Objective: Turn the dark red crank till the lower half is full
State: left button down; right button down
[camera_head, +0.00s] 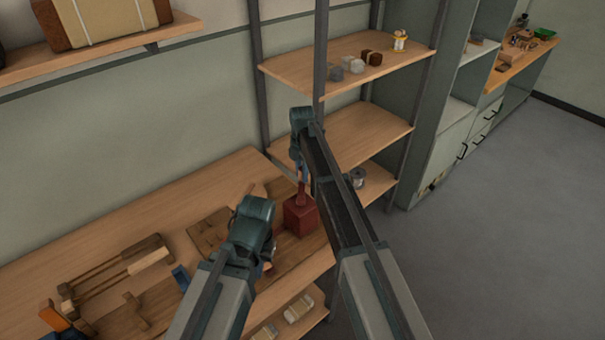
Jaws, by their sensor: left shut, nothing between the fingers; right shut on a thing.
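A dark red block (300,217) stands on the wooden workbench, with a dark red upright part, the crank (302,189), rising from its top. My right gripper (302,174) is above the block, shut on the upper end of the crank, and its fingers and arm hide part of it. My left gripper (268,254) is shut and empty, low over the bench just left of the block. Its wrist hides what lies beneath. I cannot make out the lower half or how full it is.
A wooden frame with rods (118,268) and a blue piece (181,277) lie on the bench (150,215) to the left. A shelf unit (350,130) stands close behind my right arm, with a tin (357,179) on a lower board. Grey floor (500,230) is clear at right.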

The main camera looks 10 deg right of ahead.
jog(key=c, duration=0.6)
grip_release()
jog(key=shift+a, duration=0.1)
jog(key=shift+c, duration=0.2)
notch_tip(320, 180, up, 14)
jog(key=p, duration=1.3)
jog(key=shift+p, duration=0.4)
jog(key=shift+f, duration=0.15)
